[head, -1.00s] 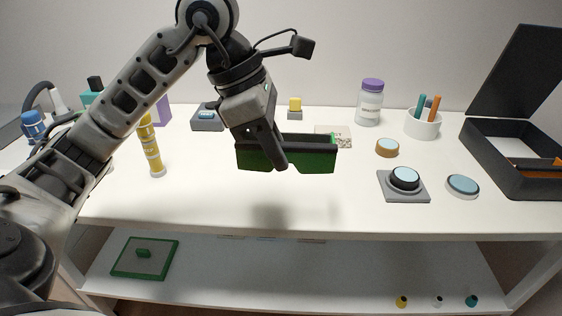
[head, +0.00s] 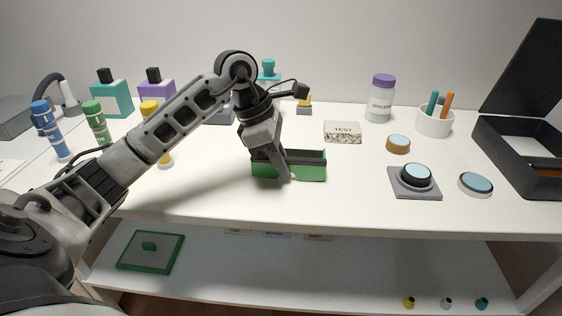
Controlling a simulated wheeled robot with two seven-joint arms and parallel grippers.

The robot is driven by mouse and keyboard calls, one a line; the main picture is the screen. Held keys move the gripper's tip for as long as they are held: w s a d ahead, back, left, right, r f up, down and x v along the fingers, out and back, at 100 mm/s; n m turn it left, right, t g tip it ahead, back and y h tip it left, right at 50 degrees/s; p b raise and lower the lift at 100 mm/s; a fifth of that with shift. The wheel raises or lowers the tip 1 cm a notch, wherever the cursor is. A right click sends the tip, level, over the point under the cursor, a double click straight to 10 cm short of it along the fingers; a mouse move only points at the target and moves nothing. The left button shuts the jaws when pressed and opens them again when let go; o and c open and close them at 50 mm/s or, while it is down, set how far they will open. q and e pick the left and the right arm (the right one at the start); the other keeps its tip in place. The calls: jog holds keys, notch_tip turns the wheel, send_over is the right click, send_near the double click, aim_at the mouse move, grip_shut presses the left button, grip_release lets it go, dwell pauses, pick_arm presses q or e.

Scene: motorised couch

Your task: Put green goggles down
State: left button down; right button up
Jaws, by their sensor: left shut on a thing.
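My right gripper is not in view.
A round button on a grey base (head: 414,181), a blue-topped disc (head: 475,184) and an orange-rimmed disc (head: 398,144) lie to the right. A TEST block (head: 342,132) is behind. An open black case (head: 521,148) is far right. The table's front middle is clear.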

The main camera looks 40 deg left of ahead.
pick_arm(q)
jog(key=shift+f, duration=0.1)
jog(key=c, duration=1.5)
grip_release()
jog(key=shift+o, duration=0.2)
jog(key=shift+a+r, duration=0.15)
jog(key=shift+r, duration=0.4)
jog(key=p+v, duration=0.1)
jog(key=v, duration=0.9)
jog(key=shift+s+a+r, duration=0.1)
jog(key=shift+r, duration=0.1)
jog(key=shift+s+a+r, duration=0.1)
jog(key=shift+a+r, duration=0.05)
jog(key=shift+r, duration=0.15)
